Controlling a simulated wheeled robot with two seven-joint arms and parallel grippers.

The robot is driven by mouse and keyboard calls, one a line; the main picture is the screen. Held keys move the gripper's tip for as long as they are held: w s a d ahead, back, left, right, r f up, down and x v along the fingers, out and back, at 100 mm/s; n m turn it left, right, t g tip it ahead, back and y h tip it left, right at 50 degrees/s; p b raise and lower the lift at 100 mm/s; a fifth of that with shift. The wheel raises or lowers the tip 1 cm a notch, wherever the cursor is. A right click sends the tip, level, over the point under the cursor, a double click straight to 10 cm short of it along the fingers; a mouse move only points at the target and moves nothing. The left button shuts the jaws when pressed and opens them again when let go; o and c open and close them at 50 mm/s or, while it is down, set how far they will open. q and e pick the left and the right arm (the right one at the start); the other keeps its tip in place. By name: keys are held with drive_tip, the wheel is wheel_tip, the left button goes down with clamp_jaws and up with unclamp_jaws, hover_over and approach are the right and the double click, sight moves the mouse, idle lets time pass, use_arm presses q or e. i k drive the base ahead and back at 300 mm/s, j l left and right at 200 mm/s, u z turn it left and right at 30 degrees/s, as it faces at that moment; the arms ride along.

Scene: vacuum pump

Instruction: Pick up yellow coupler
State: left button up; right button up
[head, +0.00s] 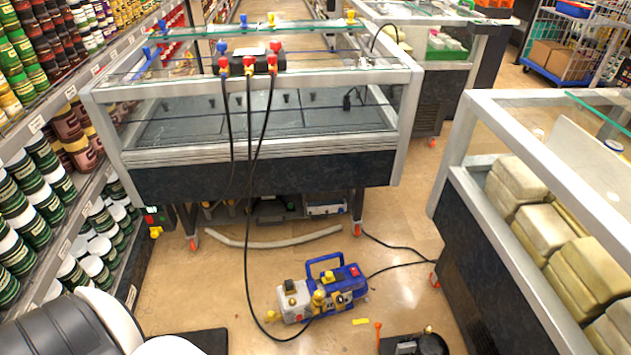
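Several small yellow fittings are in the head view, and I cannot tell which is the yellow coupler. One yellow fitting (271,18) stands on the far top edge of the glass display case, and another yellow fitting (350,16) stands to its right. A third yellow fitting (155,232) is low at the case's left end. A black manifold (243,65) with red and yellow hose ends sits on the case's glass top. The blue and grey vacuum pump (322,293) with yellow parts stands on the floor. Neither of my grippers is in view.
The display case (260,158) stands ahead, with black hoses hanging over its front to the floor. A second case (545,215) with stacked blocks is at right. Shelves of jars (45,170) line the left. Tan floor (220,285) is open left of the pump.

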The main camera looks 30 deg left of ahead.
sight(317, 302)
drive_tip(key=u, duration=1.05)
